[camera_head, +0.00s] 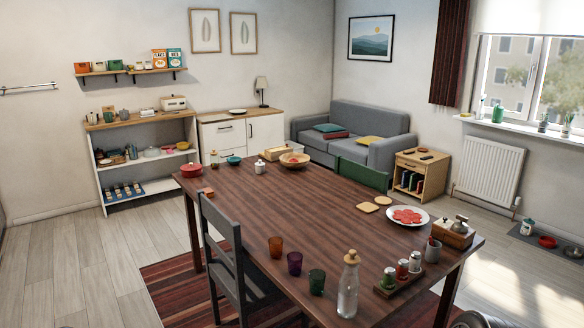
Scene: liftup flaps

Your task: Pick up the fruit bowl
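Neither of my grippers is in view. Only small grey rounded parts, likely of my arms, show at the bottom edge, far from the bowl.
A glass bottle (348,290), several cups and a shaker tray (399,283) stand at the near end. A grey chair (228,240) stands at the left side.

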